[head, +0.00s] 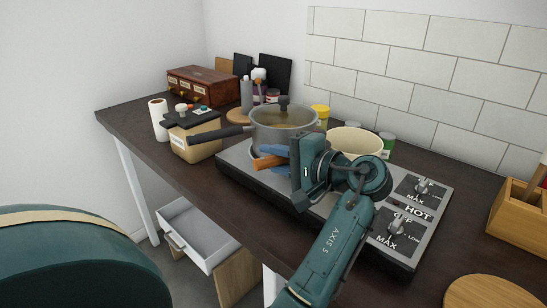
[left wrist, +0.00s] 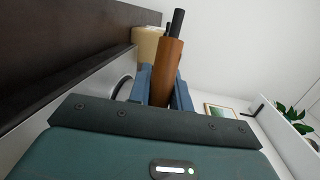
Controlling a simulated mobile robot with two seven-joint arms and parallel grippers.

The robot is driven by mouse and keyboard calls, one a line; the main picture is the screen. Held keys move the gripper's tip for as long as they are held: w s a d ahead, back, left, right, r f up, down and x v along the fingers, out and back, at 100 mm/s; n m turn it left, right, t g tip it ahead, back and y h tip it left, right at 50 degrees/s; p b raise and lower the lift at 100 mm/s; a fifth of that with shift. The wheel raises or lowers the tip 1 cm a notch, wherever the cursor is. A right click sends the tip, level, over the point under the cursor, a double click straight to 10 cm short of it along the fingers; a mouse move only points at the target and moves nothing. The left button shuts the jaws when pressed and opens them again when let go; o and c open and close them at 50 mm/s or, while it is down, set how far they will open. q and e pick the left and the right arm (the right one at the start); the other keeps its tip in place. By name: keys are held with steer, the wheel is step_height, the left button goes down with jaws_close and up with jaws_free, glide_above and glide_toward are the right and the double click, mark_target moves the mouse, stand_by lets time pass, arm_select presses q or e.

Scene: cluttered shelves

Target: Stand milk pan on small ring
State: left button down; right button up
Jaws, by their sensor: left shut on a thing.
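The milk pan (head: 357,142) looks to be the cream, open pan over the right part of the hob (head: 236,170). A brown wooden handle (head: 267,162), apparently its own, points left. My left gripper (head: 275,157) is shut on this handle, in front of the lidded pot. In the left wrist view the handle (left wrist: 169,70) stands between the blue fingers (left wrist: 165,92). My gripper and wrist hide where handle and pan join. The pan's base and the small ring are hidden, so I cannot tell whether they touch. My right gripper is not in view.
A lidded steel pot (head: 284,130) stands on the left of the hob, its dark handle (head: 215,135) pointing left. A beige canister (head: 197,140) and white roll (head: 158,118) stand left. Jars (head: 387,141) stand behind. Knobs (head: 423,187) and a wooden box (head: 518,213) are right.

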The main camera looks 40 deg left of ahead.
arm_select(q)
steer(key=shift+f, duration=0.1)
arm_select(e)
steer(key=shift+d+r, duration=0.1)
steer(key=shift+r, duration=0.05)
arm_select(q)
steer(key=shift+d+f, duration=0.15)
steer(key=shift+f, duration=0.35)
stand_by(0.5)
steer(key=c, duration=1.2)
jaws_free()
